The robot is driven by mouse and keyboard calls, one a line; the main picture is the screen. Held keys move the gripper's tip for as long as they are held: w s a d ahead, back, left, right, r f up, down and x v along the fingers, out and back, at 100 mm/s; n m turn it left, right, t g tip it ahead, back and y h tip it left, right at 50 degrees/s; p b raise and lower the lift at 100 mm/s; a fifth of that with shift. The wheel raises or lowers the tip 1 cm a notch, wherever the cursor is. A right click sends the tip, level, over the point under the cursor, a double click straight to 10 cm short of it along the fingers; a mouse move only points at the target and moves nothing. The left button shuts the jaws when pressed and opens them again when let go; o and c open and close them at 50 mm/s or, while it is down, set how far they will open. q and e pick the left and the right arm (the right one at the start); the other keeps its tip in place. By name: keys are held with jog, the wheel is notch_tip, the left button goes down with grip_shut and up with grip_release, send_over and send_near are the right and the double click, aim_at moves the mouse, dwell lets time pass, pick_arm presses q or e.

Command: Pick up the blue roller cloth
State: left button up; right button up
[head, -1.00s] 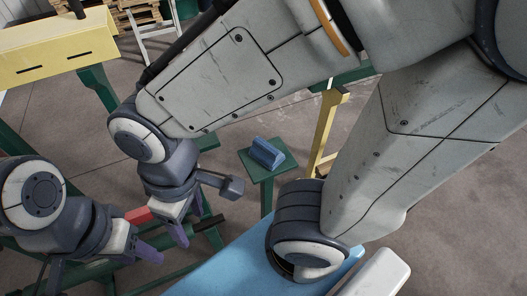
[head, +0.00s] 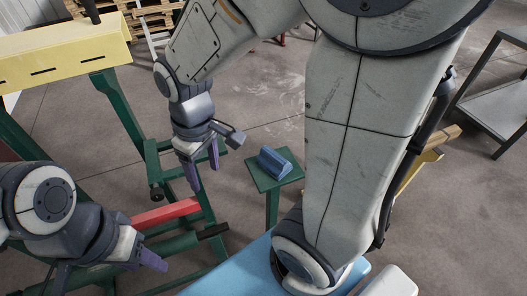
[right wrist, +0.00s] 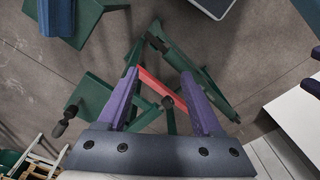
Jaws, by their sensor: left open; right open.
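The blue roller cloth (head: 275,161) lies on the small green stand (head: 263,182) near the middle of the head view. It also shows at the top left of the right wrist view (right wrist: 57,14), cut by the frame edge. My right gripper (head: 203,183) points down with purple fingers, left of the stand and apart from the cloth. In the right wrist view its fingers (right wrist: 160,74) are spread with nothing held between them. My left gripper (head: 150,262) is at the lower left, away from the cloth, with its fingers partly seen.
A green frame with a red bar (head: 166,213) lies below my right gripper. A yellow beam (head: 62,52) stands at the upper left. A light blue surface (head: 225,270) is in front of the stand. A grey metal table (head: 500,110) is at the right.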

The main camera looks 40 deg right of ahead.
jog(key=w+d+f+m, duration=0.25)
jog(key=w+d, duration=0.25)
jog(key=d, duration=0.5)
send_over(275, 155)
jog(key=shift+m+h, duration=0.3)
jog(key=shift+m, duration=0.15)
notch_tip(275, 155, down, 8)
jog(key=shift+a+r+b, duration=0.1)
jog(key=shift+b, duration=0.35)
jog(key=shift+s+f+p, duration=0.15)
jog(key=shift+f+p, duration=0.15)
jog(key=shift+f, duration=2.9)
grip_shut()
